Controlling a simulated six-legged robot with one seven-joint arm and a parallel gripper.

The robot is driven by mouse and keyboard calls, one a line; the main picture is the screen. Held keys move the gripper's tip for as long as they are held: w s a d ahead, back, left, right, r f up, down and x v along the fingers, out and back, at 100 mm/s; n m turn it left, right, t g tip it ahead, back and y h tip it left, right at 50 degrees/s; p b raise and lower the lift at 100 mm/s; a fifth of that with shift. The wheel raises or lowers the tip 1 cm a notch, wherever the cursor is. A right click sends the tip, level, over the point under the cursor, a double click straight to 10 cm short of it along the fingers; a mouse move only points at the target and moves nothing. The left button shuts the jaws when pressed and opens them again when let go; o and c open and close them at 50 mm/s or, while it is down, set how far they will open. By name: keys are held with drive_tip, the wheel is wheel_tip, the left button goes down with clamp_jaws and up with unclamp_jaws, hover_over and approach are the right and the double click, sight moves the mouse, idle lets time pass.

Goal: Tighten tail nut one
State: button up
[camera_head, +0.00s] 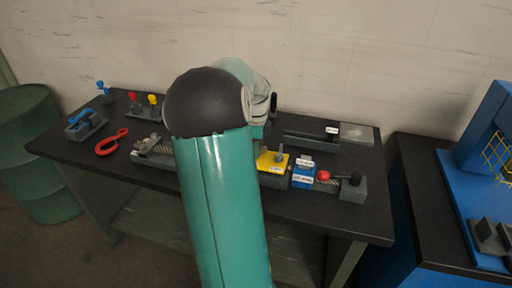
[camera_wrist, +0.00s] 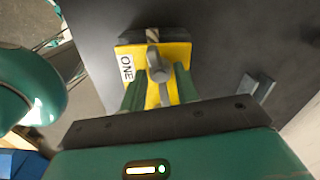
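A yellow block (camera_head: 267,163) sits on the black bench, just right of my arm in the head view, with a grey upright part on it. In the wrist view the yellow block (camera_wrist: 180,52) carries a white label reading ONE (camera_wrist: 127,67). A grey nut-like part (camera_wrist: 157,66) stands on its middle. Yellow surface shows between the fingers, and I see no contact with the grey part. In the head view my arm hides the gripper.
A blue labelled block (camera_head: 303,174) and a red-knobbed lever (camera_head: 323,175) stand close right of the yellow block. A blue machine (camera_head: 488,150) stands on the right bench. The front right bench top is clear.

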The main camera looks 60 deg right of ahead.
drive_tip(key=c, duration=0.6)
drive_tip(key=shift+m, duration=1.2)
drive_tip(key=o, duration=0.6)
drive_tip(key=shift+o, duration=0.2)
wheel_tip(320, 180, up, 14)
